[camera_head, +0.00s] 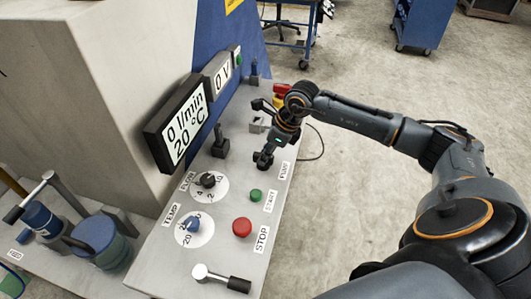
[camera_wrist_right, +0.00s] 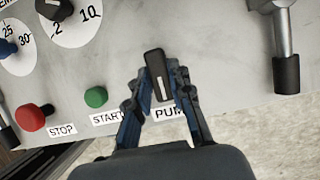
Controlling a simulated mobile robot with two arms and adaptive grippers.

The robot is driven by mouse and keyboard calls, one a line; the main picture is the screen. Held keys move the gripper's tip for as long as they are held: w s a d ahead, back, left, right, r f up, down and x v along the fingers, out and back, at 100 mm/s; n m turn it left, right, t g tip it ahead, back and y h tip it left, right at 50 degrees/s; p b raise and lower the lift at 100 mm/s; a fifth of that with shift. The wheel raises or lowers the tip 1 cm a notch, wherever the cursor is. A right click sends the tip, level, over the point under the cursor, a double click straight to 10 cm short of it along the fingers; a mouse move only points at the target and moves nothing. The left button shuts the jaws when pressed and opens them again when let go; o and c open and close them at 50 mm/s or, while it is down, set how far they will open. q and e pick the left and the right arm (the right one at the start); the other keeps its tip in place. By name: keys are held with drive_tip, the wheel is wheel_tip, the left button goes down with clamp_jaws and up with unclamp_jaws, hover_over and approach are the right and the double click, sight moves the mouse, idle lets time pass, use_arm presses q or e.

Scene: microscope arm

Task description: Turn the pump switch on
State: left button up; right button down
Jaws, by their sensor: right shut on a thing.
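The pump switch (camera_wrist_right: 156,75) is a black knob with a white line, above the partly covered "PUMP" label in the right wrist view. My right gripper (camera_wrist_right: 160,90) has its fingers on both sides of the switch and is shut on it. In the head view my right gripper (camera_head: 263,159) is over the switch by the "PUMP" label (camera_head: 284,171) and hides the switch. The white line runs nearly straight up and down in the right wrist view. My left gripper is not in view.
Beside the gripper are a green start button (camera_head: 256,195) and a red stop button (camera_head: 242,227). Flow (camera_head: 208,181) and temp (camera_head: 192,225) dials sit to the left. A display (camera_head: 180,130) reads 0 l/min, 20 °C; another (camera_head: 222,76) reads 0 V. A lever (camera_wrist_right: 286,70) stands nearby.

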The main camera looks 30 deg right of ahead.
drive_tip(key=shift+f+m+b, duration=0.15)
drive_tip(key=shift+m+b, duration=0.45)
drive_tip(key=shift+m, duration=0.1)
drive_tip(key=shift+a+m+t+h+b, duration=0.15)
drive_tip(key=shift+m+t+h+b, duration=0.35)
drive_tip(key=shift+m+b, duration=0.55)
drive_tip(key=m+h+b, duration=0.2)
drive_tip(key=m+b, duration=0.2)
drive_tip(key=m, duration=0.1)
drive_tip(key=shift+a+m, duration=0.15)
drive_tip(key=shift+m, duration=0.1)
drive_tip(key=m+h+b, duration=0.2)
drive_tip(key=m, duration=0.2)
drive_tip(key=shift+a+m+b, duration=0.1)
drive_tip(key=shift+m+b, duration=0.2)
drive_tip(key=shift+b, duration=0.05)
drive_tip(key=m+g+h+b, duration=0.1)
drive_tip(key=m, duration=0.3)
drive_tip(key=shift+m+h, duration=0.3)
drive_tip(key=shift+m, duration=0.1)
drive_tip(key=c, duration=1.2)
unclamp_jaws()
drive_tip(key=shift+g, duration=0.3)
